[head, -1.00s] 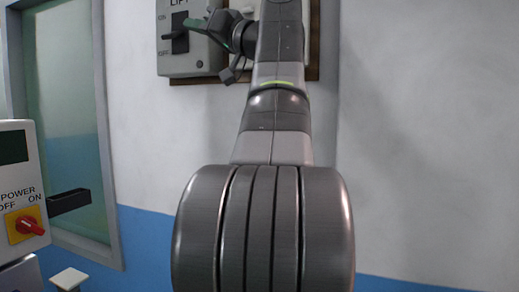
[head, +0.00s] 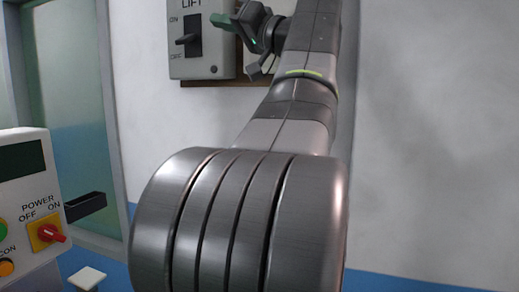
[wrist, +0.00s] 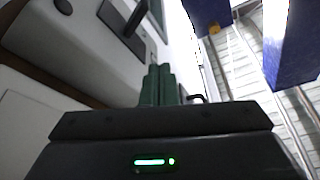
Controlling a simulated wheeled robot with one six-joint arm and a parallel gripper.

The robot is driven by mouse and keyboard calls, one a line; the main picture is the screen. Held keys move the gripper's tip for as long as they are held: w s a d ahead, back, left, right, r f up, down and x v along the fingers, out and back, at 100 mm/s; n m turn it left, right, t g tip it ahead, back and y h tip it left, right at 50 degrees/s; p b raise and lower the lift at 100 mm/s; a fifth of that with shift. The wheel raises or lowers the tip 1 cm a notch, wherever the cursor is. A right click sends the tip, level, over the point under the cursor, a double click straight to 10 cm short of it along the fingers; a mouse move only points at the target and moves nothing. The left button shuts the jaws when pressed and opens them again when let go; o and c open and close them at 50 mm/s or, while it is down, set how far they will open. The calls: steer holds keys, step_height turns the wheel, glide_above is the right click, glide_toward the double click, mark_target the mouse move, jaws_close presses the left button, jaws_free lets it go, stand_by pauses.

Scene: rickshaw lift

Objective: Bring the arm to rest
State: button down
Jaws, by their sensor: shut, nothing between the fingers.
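My gripper (head: 222,20) has green fingers and is near the upper right of the grey LIFT switch box (head: 218,66) on the wall. The fingers are together with nothing between them, as the wrist view (wrist: 158,84) also shows. The box's dark lever (head: 187,39) sits by the ON and OFF marks. The fingers appear apart from the lever; their depth from the box is hard to tell. My arm is stretched forward and up, and its large joint fills the lower middle of the head view.
A panel (head: 20,205) with a red POWER switch (head: 50,234) stands at the left. A framed glass door or window (head: 75,100) with a dark handle (head: 85,205) is behind it. The right wall is bare. Blue objects (wrist: 290,45) and rails show in the wrist view.

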steer(key=shift+b+v, duration=0.3)
steer(key=shift+v, duration=0.8)
